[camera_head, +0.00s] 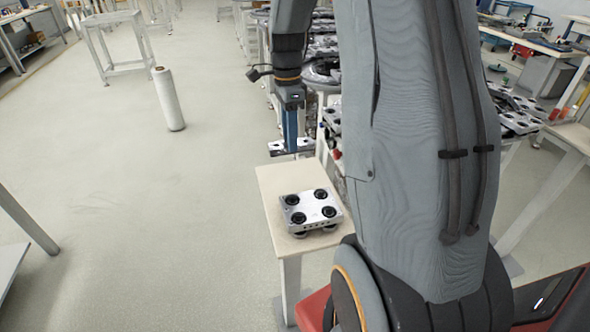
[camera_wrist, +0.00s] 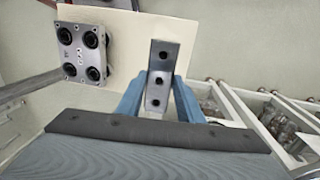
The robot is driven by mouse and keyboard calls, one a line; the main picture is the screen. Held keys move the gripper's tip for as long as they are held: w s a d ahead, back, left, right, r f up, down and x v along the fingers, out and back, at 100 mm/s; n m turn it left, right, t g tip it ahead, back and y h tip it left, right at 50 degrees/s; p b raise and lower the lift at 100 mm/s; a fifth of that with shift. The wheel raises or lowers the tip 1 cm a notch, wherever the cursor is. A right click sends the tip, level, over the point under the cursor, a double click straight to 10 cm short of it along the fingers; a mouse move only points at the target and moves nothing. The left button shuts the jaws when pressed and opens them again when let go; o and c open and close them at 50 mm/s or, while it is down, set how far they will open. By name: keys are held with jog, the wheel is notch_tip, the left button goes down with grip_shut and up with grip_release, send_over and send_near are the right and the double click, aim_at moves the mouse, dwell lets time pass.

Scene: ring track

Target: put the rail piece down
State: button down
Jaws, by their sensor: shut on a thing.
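My gripper (camera_wrist: 160,95) has blue fingers and is shut on the rail piece. The rail piece (camera_wrist: 161,75) is a grey metal bar with several dark holes along its face. In the wrist view it stands out between the fingertips, over the pale table top. In the head view the rail piece (camera_head: 278,147) shows at the lower end of my gripper (camera_head: 290,140), near the far edge of the small table (camera_head: 270,183). I cannot tell whether it touches the table.
A silver carriage (camera_head: 311,208) with black rollers sits on the near part of the small table, and it also shows in the wrist view (camera_wrist: 81,52). Bins (camera_wrist: 255,100) with parts stand beside the table. A white roll (camera_head: 168,98) stands on the open floor.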

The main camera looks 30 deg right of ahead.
jog(key=shift+f+p, duration=0.7)
jog(key=shift+f, duration=3)
jog(key=shift+f, duration=0.15)
jog(key=c, duration=1.2)
grip_release()
